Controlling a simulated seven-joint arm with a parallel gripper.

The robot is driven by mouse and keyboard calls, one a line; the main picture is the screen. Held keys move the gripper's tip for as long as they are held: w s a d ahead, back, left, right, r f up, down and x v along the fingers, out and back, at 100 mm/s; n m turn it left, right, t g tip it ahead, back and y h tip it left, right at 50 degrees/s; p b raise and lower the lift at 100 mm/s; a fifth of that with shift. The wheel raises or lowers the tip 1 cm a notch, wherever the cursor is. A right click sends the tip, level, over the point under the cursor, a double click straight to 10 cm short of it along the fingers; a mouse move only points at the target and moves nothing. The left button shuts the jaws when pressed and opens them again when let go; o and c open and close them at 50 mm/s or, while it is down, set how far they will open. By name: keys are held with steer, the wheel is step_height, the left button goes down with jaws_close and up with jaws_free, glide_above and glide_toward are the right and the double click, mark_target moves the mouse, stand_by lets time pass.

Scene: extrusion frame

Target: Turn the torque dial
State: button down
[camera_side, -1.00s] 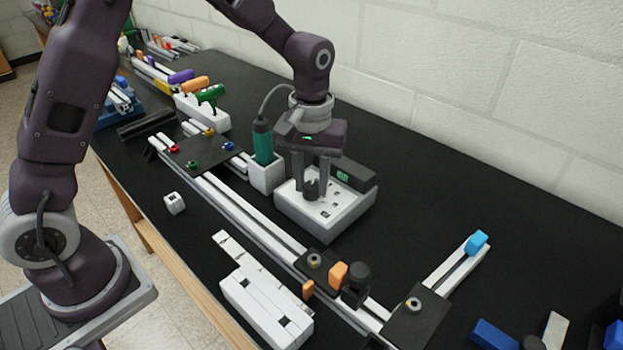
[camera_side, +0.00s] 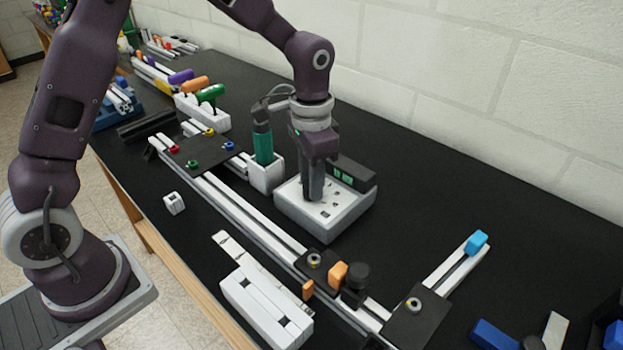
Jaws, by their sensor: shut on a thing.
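The torque dial is a dark knob on top of a white control box (camera_side: 340,222) with a small green-lit display (camera_side: 343,177) at its back. My gripper (camera_side: 313,195) points straight down over the box, its fingers shut on the dial. The gripper is seen edge-on, so one finger covers the other and the dial is almost wholly hidden behind them. Small dark marks show on the box top around the dial.
A green screwdriver (camera_side: 262,143) stands in a white holder (camera_side: 267,176) just left of the box. An aluminium extrusion frame (camera_side: 240,213) with black plates runs in front of it. The black table right of the box is clear.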

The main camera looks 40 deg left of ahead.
steer(key=shift+r+m, duration=0.1)
steer(key=shift+m, duration=1)
steer(key=c, duration=1.1)
jaws_free()
steer(key=shift+o, duration=0.2)
step_height(320, 180, up, 6)
steer(key=shift+r, duration=0.5)
